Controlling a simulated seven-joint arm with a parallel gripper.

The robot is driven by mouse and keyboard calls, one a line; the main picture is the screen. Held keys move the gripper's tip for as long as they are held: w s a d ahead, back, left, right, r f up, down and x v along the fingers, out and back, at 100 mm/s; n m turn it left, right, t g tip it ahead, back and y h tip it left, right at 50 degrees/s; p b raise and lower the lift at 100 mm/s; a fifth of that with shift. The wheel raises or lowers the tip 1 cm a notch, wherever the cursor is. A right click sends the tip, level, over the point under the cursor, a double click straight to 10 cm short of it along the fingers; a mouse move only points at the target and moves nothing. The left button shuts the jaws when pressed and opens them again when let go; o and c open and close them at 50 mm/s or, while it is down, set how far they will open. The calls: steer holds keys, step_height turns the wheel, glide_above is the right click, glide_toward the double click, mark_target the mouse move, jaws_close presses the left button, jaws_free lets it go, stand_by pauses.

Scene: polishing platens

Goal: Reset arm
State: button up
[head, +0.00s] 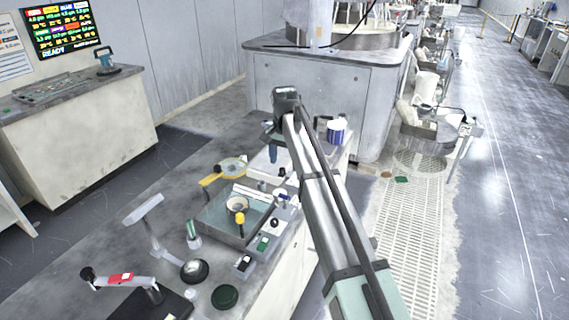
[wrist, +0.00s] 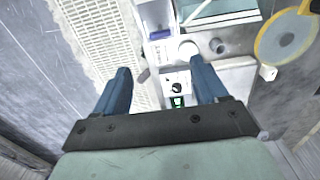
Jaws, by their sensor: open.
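My gripper (wrist: 162,78) shows in the wrist view with two blue fingers spread wide apart. Nothing is held between them. In the head view my arm reaches from the bottom right up over the bench, and my gripper (head: 273,153) hangs down at its far end, partly hidden by the arm. Below the fingers, in the wrist view, lies a pale unit with a black knob (wrist: 178,88) and a small green display (wrist: 177,101). The fingers look clear of it.
The workbench (head: 120,225) holds a grey tray (head: 215,222), a yellow-rimmed round tool (head: 232,167), a dark green puck (head: 225,296) and a red-marked jointed stand (head: 121,279). A blue-and-white container (head: 337,131) stands right of my gripper. A large grey machine (head: 325,100) stands behind. Floor grating (head: 410,225) lies right.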

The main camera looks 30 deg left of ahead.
stand_by(0.4)
steer(key=d+f+g, duration=0.1)
steer(key=d+f, duration=0.7)
steer(key=f, duration=0.3)
steer(key=d+f, duration=0.8)
steer(key=f, duration=0.4)
steer(key=s+d+f+g+h, duration=0.1)
steer(key=s+d+f, duration=0.3)
steer(key=d+f, duration=0.4)
steer(key=s+d+f+g, duration=0.1)
steer(key=s+d+f, duration=0.2)
steer(key=d+f, duration=0.45)
steer(key=s+d+f+g, duration=0.2)
steer(key=s+d+f, duration=1.15)
steer(key=s, duration=0.25)
steer(key=s+d+f+g, duration=0.1)
steer(key=s+d, duration=0.3)
steer(key=s, duration=0.6)
steer(key=s+d+f+y, duration=0.1)
steer(key=s+d+f, duration=0.2)
steer(key=s, duration=0.8)
steer(key=shift+d+f+g, duration=0.15)
steer(key=shift+d+g, duration=0.25)
steer(key=shift+d, duration=0.25)
